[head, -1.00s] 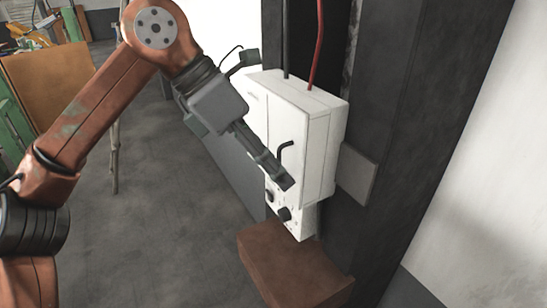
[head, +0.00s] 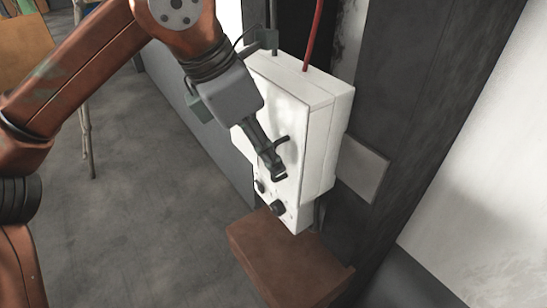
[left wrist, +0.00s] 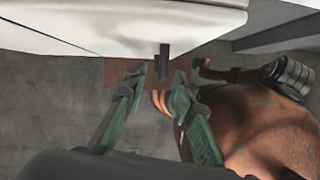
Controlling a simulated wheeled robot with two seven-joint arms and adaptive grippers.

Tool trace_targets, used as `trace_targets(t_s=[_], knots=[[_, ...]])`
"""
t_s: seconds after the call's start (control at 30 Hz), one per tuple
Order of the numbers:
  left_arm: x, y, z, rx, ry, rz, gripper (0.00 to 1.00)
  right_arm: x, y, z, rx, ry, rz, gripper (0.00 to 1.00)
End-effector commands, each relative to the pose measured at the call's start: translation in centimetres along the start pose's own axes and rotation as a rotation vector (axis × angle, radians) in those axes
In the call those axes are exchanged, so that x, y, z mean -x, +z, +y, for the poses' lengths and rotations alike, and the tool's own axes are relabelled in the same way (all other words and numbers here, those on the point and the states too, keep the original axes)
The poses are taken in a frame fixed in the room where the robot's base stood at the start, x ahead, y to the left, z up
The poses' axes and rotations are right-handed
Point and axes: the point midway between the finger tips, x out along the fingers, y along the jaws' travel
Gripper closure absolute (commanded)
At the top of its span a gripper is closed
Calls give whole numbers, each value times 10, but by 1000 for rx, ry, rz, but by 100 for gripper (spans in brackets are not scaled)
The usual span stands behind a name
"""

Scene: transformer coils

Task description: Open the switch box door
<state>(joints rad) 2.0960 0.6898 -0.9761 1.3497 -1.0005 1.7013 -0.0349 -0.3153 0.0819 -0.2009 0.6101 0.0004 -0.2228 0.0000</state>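The white switch box (head: 319,130) is mounted upright on a dark post. Its front door (head: 290,115) looks shut. The door has a black curved handle (head: 283,139), and dark knobs (head: 277,208) sit on the panel below. My left gripper (head: 274,170) is in front of the door, its fingers close to the handle and partly covering it. In the left wrist view, my left gripper (left wrist: 158,78) has two green fingers apart, with the dark handle (left wrist: 163,60) between or just beyond their tips. Contact cannot be told. My right gripper is not in view.
A red cable (head: 314,35) and a dark one run up from the box top. A brown block (head: 285,262) stands below the box. A grey plate (head: 362,168) is on the post to the right.

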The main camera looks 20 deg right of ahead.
Motion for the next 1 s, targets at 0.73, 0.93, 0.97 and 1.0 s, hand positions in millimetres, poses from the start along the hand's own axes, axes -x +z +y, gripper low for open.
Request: trace_targets(t_s=[0.73, 0.93, 0.97, 1.0], knots=[[-28, 1, -1, -3, -3, -1, 88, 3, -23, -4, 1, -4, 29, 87], [-28, 1, -1, -3, -3, -1, 100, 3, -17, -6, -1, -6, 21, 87], [-28, 1, -1, -3, -3, -1, 100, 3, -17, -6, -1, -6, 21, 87], [-28, 1, -1, -3, -3, -1, 100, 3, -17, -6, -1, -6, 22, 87]])
